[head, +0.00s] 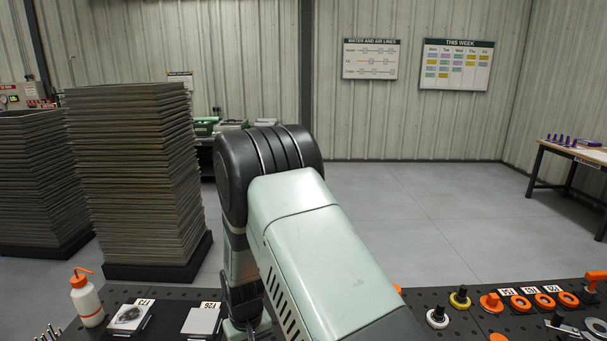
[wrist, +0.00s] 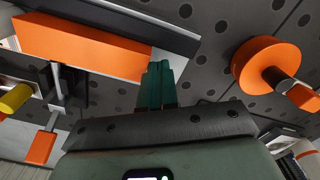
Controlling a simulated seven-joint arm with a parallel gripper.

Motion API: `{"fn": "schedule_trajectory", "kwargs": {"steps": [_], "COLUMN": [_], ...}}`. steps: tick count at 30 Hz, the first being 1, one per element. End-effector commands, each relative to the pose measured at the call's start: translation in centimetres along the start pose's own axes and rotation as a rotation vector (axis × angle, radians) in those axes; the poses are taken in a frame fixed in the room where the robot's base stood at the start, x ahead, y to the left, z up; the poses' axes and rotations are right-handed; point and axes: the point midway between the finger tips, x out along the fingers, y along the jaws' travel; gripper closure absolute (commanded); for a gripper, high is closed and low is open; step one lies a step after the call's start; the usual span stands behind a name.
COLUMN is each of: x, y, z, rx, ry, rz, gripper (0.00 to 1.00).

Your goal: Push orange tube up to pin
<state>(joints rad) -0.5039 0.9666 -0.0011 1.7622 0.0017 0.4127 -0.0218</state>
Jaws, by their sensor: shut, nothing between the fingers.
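The orange tube (wrist: 80,45) shows in the wrist view as a long, square-sided orange bar, lying alongside a dark grey rail (wrist: 125,18). My gripper (wrist: 160,68) has its green fingers together, with nothing between them. The fingertips are right beside the right end of the tube; I cannot tell whether they touch it. I cannot pick out the pin for certain. In the head view my arm hides the tube and my gripper.
An orange round knob (wrist: 265,65) stands on the perforated plate right of my fingers. A yellow cylinder (wrist: 16,98) and a small orange block (wrist: 40,148) are at left. In the head view, a white bottle (head: 87,301) and orange fittings (head: 492,302) stand on the bench.

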Motion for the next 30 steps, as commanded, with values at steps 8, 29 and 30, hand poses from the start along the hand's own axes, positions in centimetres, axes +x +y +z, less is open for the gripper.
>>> {"fn": "schedule_trajectory", "kwargs": {"steps": [8,29,30], "x": [-0.02,0.0,0.0], "y": [0.58,0.89,0.85], "z": [0.4,0.61,0.59], "rx": [0.0,-0.001,-0.001], "ry": [0.0,-0.001,0.0], "rz": [0.0,0.0,0.0], "gripper": [1.0,1.0,1.0]}}
